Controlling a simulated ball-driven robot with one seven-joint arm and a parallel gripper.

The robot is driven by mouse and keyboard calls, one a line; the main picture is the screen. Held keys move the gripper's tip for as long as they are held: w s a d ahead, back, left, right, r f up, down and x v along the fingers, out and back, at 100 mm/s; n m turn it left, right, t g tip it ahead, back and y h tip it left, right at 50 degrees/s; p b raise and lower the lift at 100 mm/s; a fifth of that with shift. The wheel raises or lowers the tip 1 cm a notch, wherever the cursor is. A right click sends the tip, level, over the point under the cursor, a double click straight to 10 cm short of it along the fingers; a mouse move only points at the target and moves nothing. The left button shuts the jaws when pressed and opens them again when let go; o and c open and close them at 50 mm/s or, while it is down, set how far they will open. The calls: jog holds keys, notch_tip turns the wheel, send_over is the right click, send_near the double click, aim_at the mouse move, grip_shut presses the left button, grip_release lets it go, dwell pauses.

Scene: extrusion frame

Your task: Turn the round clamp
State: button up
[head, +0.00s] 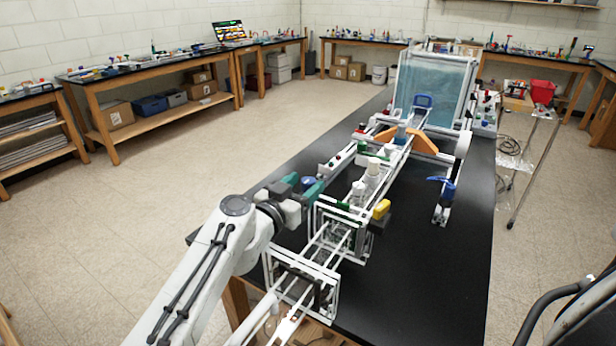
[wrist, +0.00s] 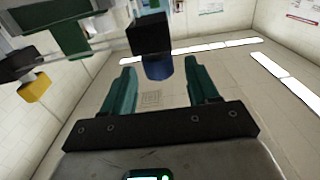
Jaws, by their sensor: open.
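A round blue knob (wrist: 158,67), which I take to be the round clamp, sticks out from a black block (wrist: 148,33) in the wrist view. In the head view the blue knob (head: 308,182) is small, at the left side of the white frame. My gripper (wrist: 160,72) has teal fingers spread apart, one to each side of the knob, with a gap on both sides in the picture. I cannot tell how far the knob reaches between the fingertips. In the head view my gripper (head: 302,187) is at the frame's left side and partly hides the knob.
The white extrusion frame (head: 330,212) runs along the black table (head: 440,285). A yellow part (head: 381,208) and a blue clamp-like part (head: 443,187) are to the right. A clear water tank (head: 435,85) stands at the far end. The table's right front is bare.

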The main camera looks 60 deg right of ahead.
jog(key=shift+d, duration=1.2)
jog(key=shift+s, duration=0.1)
jog(key=c, duration=0.9)
